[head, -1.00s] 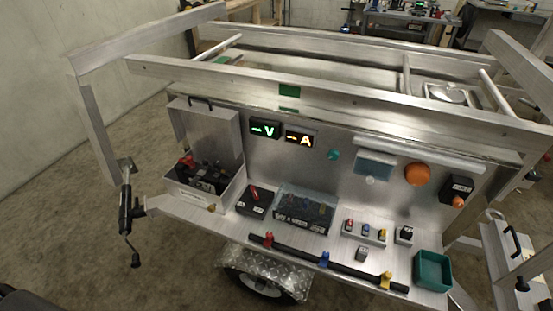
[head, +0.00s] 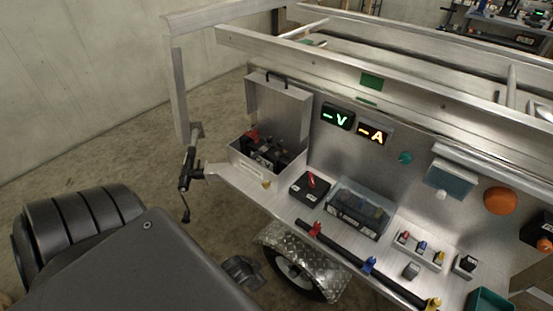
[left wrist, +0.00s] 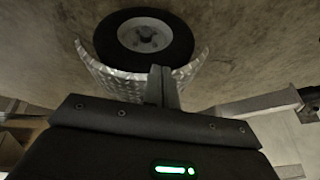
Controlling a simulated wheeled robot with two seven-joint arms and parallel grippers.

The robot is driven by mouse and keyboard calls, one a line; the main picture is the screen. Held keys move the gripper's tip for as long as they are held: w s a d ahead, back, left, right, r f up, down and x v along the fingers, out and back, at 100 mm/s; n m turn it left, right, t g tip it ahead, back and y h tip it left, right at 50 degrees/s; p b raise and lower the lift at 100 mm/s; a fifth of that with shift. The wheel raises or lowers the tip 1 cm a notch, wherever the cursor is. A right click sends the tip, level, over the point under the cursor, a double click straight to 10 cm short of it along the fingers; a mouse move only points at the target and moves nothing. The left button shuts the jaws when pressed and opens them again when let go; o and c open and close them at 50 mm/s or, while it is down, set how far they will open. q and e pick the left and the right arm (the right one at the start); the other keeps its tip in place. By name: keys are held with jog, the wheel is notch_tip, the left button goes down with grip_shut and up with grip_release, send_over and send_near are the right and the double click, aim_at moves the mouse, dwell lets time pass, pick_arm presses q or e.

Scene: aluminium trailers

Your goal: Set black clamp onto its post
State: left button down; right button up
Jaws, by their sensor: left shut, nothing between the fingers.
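An open metal box (head: 240,165) at the left end of the trailer shelf holds a dark battery (head: 262,152) with a red part (head: 252,135) and black parts (head: 283,158) on top. I cannot clearly tell the black clamp or its post apart among these small dark shapes. My left gripper (head: 243,272) is low in front of the trailer, left of the wheel and well apart from the box. In the left wrist view its fingers (left wrist: 162,86) are together and empty, pointing towards the fender. My right gripper is out of view.
The wheel (head: 290,272) and its tread-plate fender (head: 325,278) are close to my left gripper. On the shelf are a small black box (head: 307,190), a clear-lidded case (head: 358,208) and a black bar (head: 340,250) with coloured clips. A trailer jack (head: 187,168) stands left.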

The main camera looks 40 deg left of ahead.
pick_arm(q)
jog(key=w+a+r+t, duration=0.4)
jog(key=w+a+r, duration=0.15)
jog(key=r, duration=0.75)
jog(key=w+a+r+t+b, duration=0.1)
jog(key=w+a+r+t, duration=0.4)
jog(key=r, duration=0.7)
jog(key=w+a+r+t, duration=0.25)
jog(key=w+r, duration=0.45)
jog(key=r, duration=0.6)
jog(key=w+f, duration=0.1)
jog(key=w, duration=0.2)
jog(key=w+a+f, duration=0.1)
jog(key=w+f, duration=0.1)
jog(key=w, duration=0.2)
jog(key=w+f, duration=0.1)
jog(key=w, duration=0.2)
jog(key=shift+w+a+f+p, duration=0.25)
jog(key=shift+a+f+p, duration=0.1)
jog(key=shift+p, duration=0.05)
jog(key=shift+a+f, duration=0.15)
jog(key=shift+f, duration=0.55)
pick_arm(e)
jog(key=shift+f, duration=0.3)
